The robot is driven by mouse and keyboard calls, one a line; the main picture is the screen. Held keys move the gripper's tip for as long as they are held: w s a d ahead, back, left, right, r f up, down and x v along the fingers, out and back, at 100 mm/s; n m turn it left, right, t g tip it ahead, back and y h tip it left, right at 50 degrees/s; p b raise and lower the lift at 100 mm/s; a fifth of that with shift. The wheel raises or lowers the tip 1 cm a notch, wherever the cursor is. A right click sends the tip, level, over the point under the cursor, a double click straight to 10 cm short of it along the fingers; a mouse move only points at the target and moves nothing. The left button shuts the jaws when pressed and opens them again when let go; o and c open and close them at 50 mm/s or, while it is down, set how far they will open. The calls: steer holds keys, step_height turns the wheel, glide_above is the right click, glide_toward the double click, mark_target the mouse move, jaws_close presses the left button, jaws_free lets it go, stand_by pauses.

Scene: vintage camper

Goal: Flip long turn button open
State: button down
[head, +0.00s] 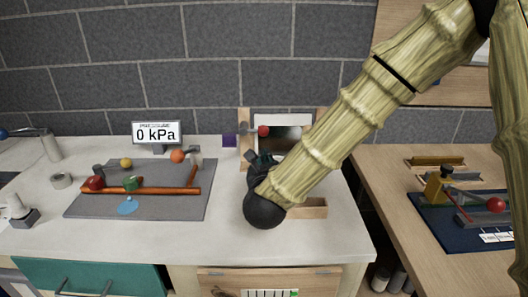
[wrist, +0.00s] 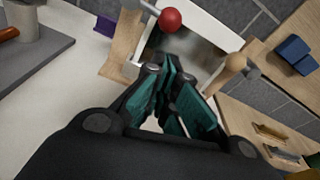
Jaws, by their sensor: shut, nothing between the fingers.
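A wooden-post frame (head: 245,122) with a white panel (head: 283,120) stands at the back of the white counter. A long grey bar with a red ball end (head: 263,131) reaches in from its left post; it looks like the long turn button. My gripper (head: 262,160) is shut and empty, in front of and below the red ball. Its teal-padded fingers (wrist: 168,75) appear apart from both balls. My arm hides part of the frame.
A grey board (head: 140,205) with orange pipes and coloured knobs lies to the left, below a pressure display (head: 156,132). A wooden table (head: 400,180) with a blue-based device stands right.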

steer(key=w, duration=0.3)
steer(key=w+p, duration=0.1)
steer(key=w, duration=0.2)
steer(key=w+f, duration=0.1)
steer(key=w, duration=0.2)
steer(key=shift+p, duration=0.4)
steer(key=shift+s, duration=0.1)
